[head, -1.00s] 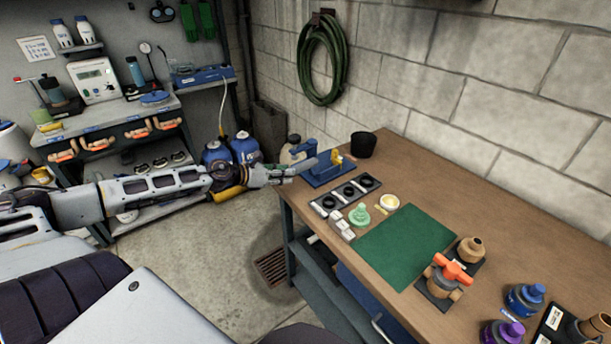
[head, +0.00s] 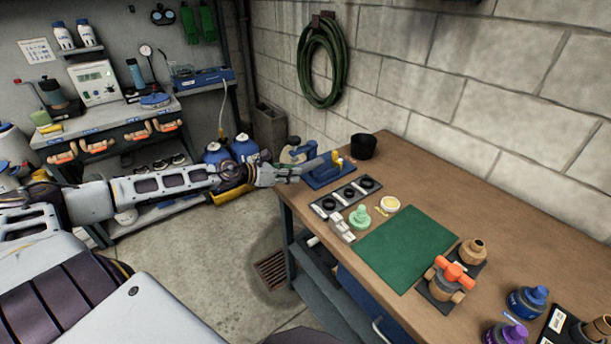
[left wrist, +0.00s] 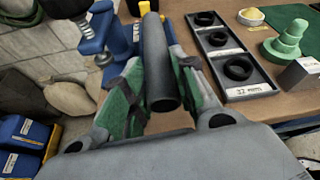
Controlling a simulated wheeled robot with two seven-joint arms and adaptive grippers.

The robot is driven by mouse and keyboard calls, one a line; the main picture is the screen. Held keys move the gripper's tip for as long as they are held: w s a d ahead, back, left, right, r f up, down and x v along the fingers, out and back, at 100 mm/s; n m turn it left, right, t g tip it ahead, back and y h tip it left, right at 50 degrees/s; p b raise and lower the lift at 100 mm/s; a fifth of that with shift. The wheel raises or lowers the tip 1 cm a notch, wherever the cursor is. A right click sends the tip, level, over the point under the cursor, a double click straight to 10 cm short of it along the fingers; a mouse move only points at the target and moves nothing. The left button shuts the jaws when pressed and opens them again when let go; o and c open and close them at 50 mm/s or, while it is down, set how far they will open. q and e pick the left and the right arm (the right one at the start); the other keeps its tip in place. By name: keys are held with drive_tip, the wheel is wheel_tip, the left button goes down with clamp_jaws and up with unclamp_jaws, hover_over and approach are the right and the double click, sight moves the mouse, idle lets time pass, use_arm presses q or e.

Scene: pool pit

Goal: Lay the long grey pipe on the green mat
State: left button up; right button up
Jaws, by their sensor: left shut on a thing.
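The long grey pipe (left wrist: 159,65) is between the fingers of my left gripper (left wrist: 152,95) in the left wrist view, with its open end toward the camera. In the head view my left gripper (head: 292,172) is at the bench's far left end, and the pipe (head: 314,163) points right over the blue stand (head: 322,178) with a yellow part. I cannot tell whether the pipe touches that stand. The green mat (head: 405,246) lies flat and bare on the bench, to the right of and nearer than the gripper. My right gripper is not in view.
A black tray of rings (head: 345,193), a pale green stepped piece (head: 359,216), a small bowl (head: 390,203) and grey blocks (head: 341,227) stand between stand and mat. A black cup (head: 363,146) is behind. An orange-handled valve (head: 448,277) stands right of the mat.

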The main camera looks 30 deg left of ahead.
sight(302, 166)
use_arm(q)
drive_tip(key=shift+w+r, duration=0.1)
drive_tip(key=shift+w, duration=0.15)
drive_tip(key=shift+w+d, duration=0.1)
drive_tip(key=shift+w, duration=0.1)
drive_tip(key=shift+w+d+p, duration=0.3)
drive_tip(key=shift+w+p, duration=0.05)
drive_tip(key=shift+w, duration=0.25)
drive_tip(key=shift+w+d, duration=0.35)
drive_tip(key=shift+w, duration=0.2)
drive_tip(key=shift+w+d+p, duration=0.15)
drive_tip(key=shift+w+p, duration=0.25)
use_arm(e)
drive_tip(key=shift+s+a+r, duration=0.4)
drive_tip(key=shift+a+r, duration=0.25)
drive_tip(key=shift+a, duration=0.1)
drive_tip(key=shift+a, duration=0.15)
use_arm(q)
drive_tip(key=shift+w+d, duration=0.1)
drive_tip(key=shift+w, duration=0.1)
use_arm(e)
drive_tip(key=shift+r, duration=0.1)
